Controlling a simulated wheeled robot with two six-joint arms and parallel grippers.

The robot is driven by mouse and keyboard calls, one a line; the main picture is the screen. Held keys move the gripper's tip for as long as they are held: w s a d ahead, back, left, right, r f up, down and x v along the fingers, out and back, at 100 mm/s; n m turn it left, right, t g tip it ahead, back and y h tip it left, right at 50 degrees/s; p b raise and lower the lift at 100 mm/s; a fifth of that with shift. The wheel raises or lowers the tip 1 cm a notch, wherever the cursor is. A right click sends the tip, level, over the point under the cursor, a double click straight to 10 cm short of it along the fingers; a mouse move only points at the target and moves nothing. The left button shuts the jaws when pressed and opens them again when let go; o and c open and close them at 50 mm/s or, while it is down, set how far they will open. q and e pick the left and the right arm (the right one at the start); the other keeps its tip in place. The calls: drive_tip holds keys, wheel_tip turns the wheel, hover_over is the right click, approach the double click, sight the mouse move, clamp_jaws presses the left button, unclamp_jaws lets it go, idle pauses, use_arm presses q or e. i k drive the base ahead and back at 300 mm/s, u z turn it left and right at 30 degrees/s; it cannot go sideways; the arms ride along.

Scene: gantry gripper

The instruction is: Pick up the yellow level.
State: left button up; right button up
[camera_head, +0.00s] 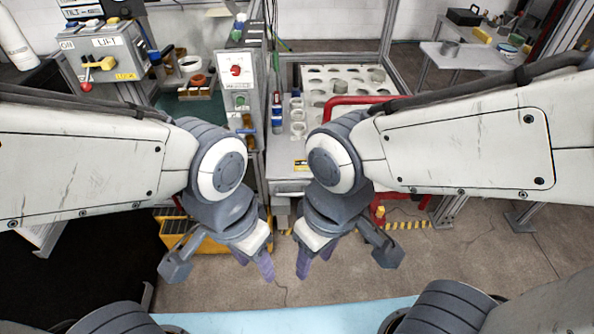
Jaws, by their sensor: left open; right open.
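A small yellow bar-like object (482,35) lies on the table at the back right. It may be the yellow level, but it is too small to tell for certain. My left gripper (254,262) is open, empty and pointing down near the middle of the view. My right gripper (315,259) is open and empty just to its right, also pointing down. Both grippers are well apart from the yellow object, in front of the workbench and above the floor.
A grey tray with round holes (345,82) stands behind a red bar (350,101). A control panel with a red knob (236,71) is left of it. A yellow bin (186,240) sits low at left. A black case (463,16) is on the back right table (458,61). Floor shows at right.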

sight(299, 165)
drive_tip(key=u, duration=0.75)
drive_tip(key=i, duration=1.25)
drive_tip(key=z, duration=0.35)
